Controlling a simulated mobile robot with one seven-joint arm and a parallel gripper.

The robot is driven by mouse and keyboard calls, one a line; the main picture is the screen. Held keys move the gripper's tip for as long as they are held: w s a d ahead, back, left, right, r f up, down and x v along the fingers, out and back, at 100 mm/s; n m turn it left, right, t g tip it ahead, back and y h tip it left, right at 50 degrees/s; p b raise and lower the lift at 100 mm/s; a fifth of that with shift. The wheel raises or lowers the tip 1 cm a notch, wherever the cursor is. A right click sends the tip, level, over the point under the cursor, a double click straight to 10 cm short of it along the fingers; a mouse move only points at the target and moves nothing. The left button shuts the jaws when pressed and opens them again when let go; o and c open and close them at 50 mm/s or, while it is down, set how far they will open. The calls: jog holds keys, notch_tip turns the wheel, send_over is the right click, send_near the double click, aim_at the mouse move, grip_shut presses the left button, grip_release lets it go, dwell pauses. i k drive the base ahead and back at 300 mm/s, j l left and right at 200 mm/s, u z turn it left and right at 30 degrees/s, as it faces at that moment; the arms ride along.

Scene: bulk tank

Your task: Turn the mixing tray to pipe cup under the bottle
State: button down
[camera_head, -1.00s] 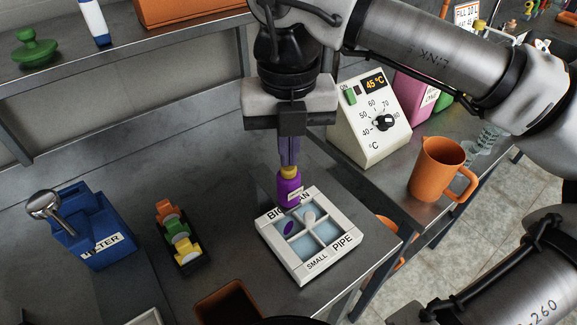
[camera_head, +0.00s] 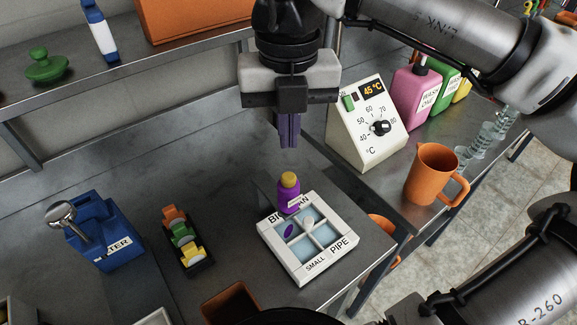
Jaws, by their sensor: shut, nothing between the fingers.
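The mixing tray (camera_head: 345,243) is a white square block with four pale blue cups, lying on the grey bench. Its rim letters read "SMALL" on the front left side, "PIPE" on the front right, and partly hidden words starting "BIG" and ending "AN" at the back. A purple bottle (camera_head: 289,197) with a yellow cap stands upright at the tray's back edge, over the back rim lettering.
A blue filter box (camera_head: 103,243) with a metal handle and a black rack (camera_head: 198,262) of coloured clips stand to the left. A white heater box (camera_head: 365,130) reading 45 °C and an orange jug (camera_head: 428,173) stand right. A brown open bin (camera_head: 232,304) is in front.

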aim_at(309, 243)
jog(key=k, duration=1)
